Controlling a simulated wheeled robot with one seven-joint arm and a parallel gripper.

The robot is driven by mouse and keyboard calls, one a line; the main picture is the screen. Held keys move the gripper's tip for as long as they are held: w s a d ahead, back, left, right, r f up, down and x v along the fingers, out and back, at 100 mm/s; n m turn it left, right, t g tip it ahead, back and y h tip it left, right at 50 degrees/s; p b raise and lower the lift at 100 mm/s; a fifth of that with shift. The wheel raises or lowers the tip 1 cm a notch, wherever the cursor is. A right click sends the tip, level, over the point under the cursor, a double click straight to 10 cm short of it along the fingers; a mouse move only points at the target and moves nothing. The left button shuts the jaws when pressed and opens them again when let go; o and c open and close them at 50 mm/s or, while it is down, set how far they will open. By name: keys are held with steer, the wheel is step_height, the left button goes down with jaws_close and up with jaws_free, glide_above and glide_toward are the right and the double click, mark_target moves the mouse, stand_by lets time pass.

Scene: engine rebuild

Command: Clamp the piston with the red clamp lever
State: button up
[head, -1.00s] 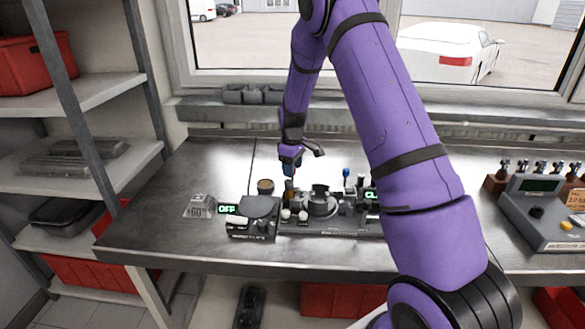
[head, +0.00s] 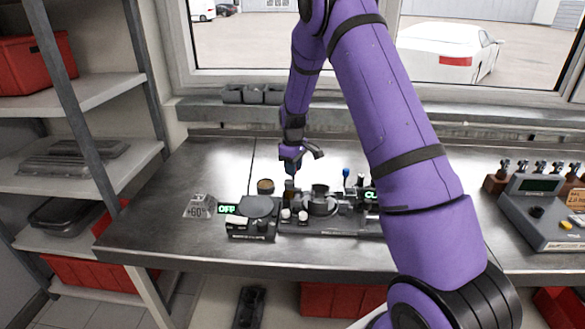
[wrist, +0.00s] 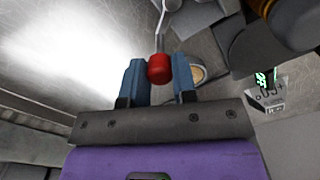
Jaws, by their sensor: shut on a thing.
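The red clamp lever's knob (wrist: 159,68) sits between the two blue fingers of my gripper (wrist: 158,80) in the wrist view, and my gripper is shut on it. Its thin metal rod (wrist: 161,28) runs up from the knob. In the head view my gripper (head: 291,166) is low over the bench, behind the left part of the dark fixture (head: 335,224). A round dark grey part (head: 320,201) stands on the fixture. I cannot tell for sure whether it is the piston. The red knob is too small to make out in the head view.
A small unit with a green "OFF" display (head: 228,209) stands left of the fixture, with a brown round container (head: 265,186) behind it. A blue-topped post (head: 346,173) stands at right. My arm hides the fixture's right end.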

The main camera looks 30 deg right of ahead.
steer(key=shift+s+d+m, duration=0.5)
steer(key=shift+d+m, duration=0.2)
steer(key=shift+m, duration=1.8)
steer(key=shift+s+d+m, duration=0.5)
steer(key=shift+d+m, duration=0.2)
steer(key=shift+m, duration=1.8)
steer(key=shift+s+d+m, duration=0.5)
steer(key=shift+d+m, duration=0.2)
steer(key=shift+m, duration=1.8)
steer(key=o, duration=0.9)
steer(key=shift+s, duration=0.1)
steer(key=shift+o, duration=0.2)
steer(key=shift+r, duration=0.1)
step_height(320, 180, up, 11)
